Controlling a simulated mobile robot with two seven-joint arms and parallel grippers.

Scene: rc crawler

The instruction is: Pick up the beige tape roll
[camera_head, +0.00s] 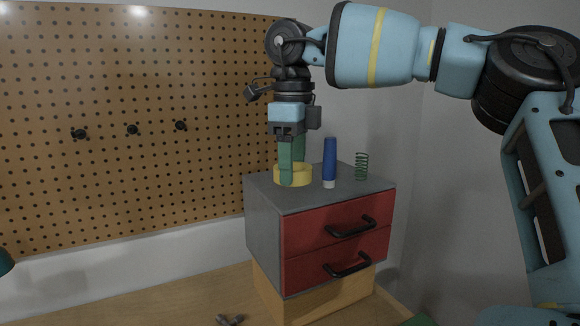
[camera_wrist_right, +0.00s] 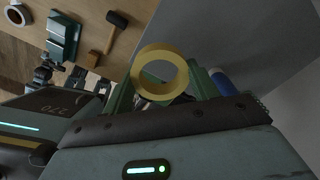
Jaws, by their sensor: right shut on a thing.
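The beige tape roll (camera_head: 304,175) is a yellowish ring at the top of the grey cabinet with red drawers. My right gripper (camera_head: 291,172) points down over it with green fingers, one in front of the roll's near wall, and is shut on it. I cannot tell whether the roll touches the cabinet top. The right wrist view shows the roll (camera_wrist_right: 160,51) as an open ring between the finger ends (camera_wrist_right: 163,95). My left gripper is in neither view.
A blue cylinder with a white end (camera_head: 329,160) stands close right of the roll, with a green spring (camera_head: 361,166) beyond it. The cabinet (camera_head: 262,220) rests on a wooden block (camera_head: 315,303). A pegboard (camera_head: 140,120) is behind. The wrist view shows a hammer (camera_wrist_right: 112,30).

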